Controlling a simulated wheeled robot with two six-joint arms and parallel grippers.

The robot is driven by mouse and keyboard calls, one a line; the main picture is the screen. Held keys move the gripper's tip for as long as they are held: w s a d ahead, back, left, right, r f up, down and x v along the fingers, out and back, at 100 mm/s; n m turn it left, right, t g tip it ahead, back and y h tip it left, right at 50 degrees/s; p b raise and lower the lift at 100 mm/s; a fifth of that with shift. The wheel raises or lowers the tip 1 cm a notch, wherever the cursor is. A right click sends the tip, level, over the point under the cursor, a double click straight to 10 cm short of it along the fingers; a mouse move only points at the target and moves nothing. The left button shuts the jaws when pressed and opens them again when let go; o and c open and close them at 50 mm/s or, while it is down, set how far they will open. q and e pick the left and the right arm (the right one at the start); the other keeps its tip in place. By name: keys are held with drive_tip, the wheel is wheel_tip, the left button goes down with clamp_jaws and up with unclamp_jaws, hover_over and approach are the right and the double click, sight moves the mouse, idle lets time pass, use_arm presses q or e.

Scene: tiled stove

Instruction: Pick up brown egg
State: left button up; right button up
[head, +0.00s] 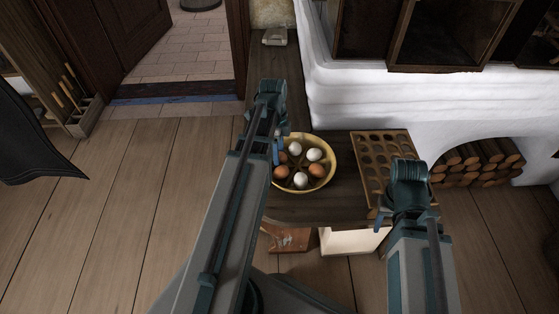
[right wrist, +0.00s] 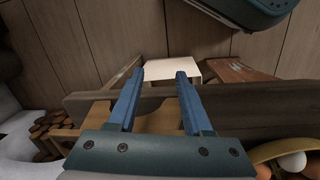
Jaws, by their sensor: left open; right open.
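Brown eggs sit in a yellow bowl (head: 331,175) on the dark bench; one brown egg (head: 316,170) is at the right, another brown egg (head: 281,172) at the left, beside white eggs (head: 295,149). My left gripper (head: 278,147) is open over the bowl's left rim; its arm hides part of the bowl. My right gripper (head: 380,214) is open and empty near the wooden board's front edge, right of the bowl. Its two blue fingers stand apart in the right wrist view (right wrist: 158,74). There the bowl (right wrist: 264,153) and a white egg (right wrist: 293,161) show at lower right.
A wooden board with rows of hollows (head: 371,172) lies on the bench (head: 325,207) right of the bowl. The white stove (head: 370,100) rises behind it. Firewood (head: 470,162) fills an arch at right. A pale block (head: 350,241) and a reddish-brown item (head: 290,240) are below the bench front.

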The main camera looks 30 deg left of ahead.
use_arm(q)
drive_tip(key=c, duration=0.5)
drive_tip(key=shift+o, duration=0.2)
drive_tip(key=shift+r, duration=0.15)
wheel_tip(320, 180, up, 10)
drive_tip(key=p, duration=1)
